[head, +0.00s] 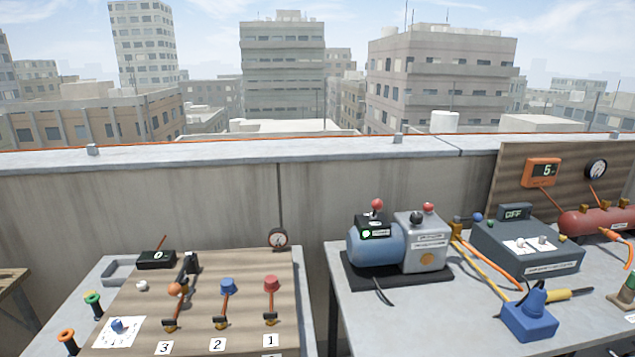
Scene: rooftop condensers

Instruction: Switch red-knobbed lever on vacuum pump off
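The vacuum pump (378,250) stands on a black base on the right table, with a blue rounded motor at left and a grey block (428,253) at right. A red-knobbed lever (377,204) stands roughly upright on the dark switch box on top of the motor. A green light (366,234) glows on that box. A second, smaller red knob (428,208) and a black knob (416,218) sit on top of the grey block. The label writing is too small to read. My gripper is not in view.
Left table holds a board (130,303) with several valves and a gauge (278,239). Right of the pump are a dark grey device (525,255), a blue tool (530,315), hoses and a red tank (600,221). A gap separates the tables; a parapet (330,150) runs behind.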

